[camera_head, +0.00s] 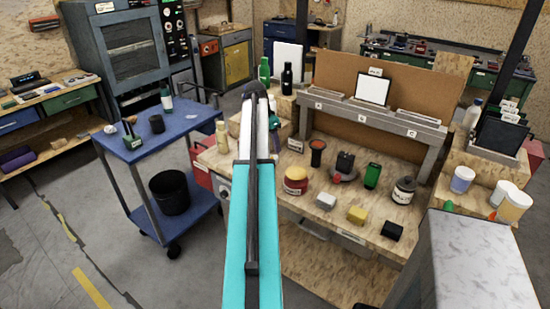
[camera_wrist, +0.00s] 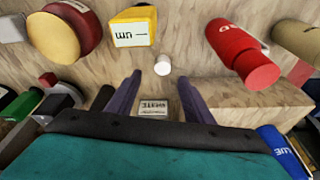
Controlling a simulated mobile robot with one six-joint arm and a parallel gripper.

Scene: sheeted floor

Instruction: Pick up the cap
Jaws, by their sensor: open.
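A small white cylinder (camera_wrist: 163,65), which looks like the cap, stands on the wooden worktop in the wrist view. My gripper (camera_wrist: 159,78) is open and empty, its two dark fingers spread wide. The cylinder lies just beyond the fingertips, between their lines and apart from both. A small card with dark lettering (camera_wrist: 154,105) shows between the fingers. In the head view my arm covers the middle of the scene, and I cannot make out the cap or the fingers there.
In the wrist view a yellow labelled block (camera_wrist: 134,28) and a red-and-yellow jar (camera_wrist: 62,32) stand left, and a red bottle (camera_wrist: 240,50) right. A blue labelled item (camera_wrist: 283,150) is near the right edge. In the head view the workbench (camera_head: 300,222) holds several objects; a blue cart (camera_head: 180,126) stands left.

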